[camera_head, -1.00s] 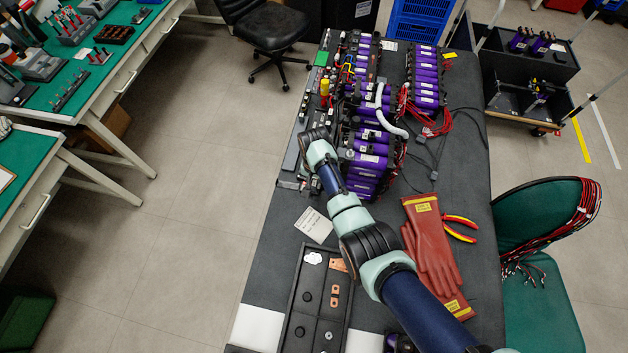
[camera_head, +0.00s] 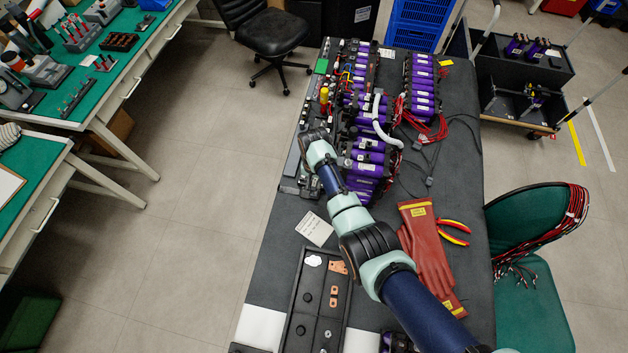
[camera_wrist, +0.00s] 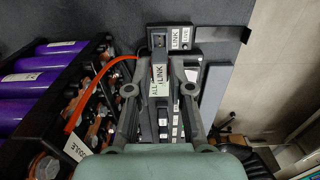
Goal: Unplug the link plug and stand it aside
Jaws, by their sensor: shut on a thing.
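In the wrist view my gripper (camera_wrist: 160,62) is shut on the link plug (camera_wrist: 159,82), a grey piece with a white label that reads LINK. One finger is on each side of it. Just beyond the fingertips is a dark block (camera_wrist: 168,38) with white labels, one reading LINK. I cannot tell whether the plug is seated or clear of a socket. In the head view my gripper is at the left edge of the bench beside the battery modules, mostly hidden by my wrist; the plug cannot be made out there.
Purple battery modules (camera_head: 368,160) with copper bars stand close beside my gripper; an orange cable (camera_wrist: 82,112) runs near it. A paper note (camera_head: 315,228), a black parts tray (camera_head: 292,318), red gloves (camera_head: 428,255) and pliers (camera_head: 453,232) lie on the bench. Some bare mat surrounds the note.

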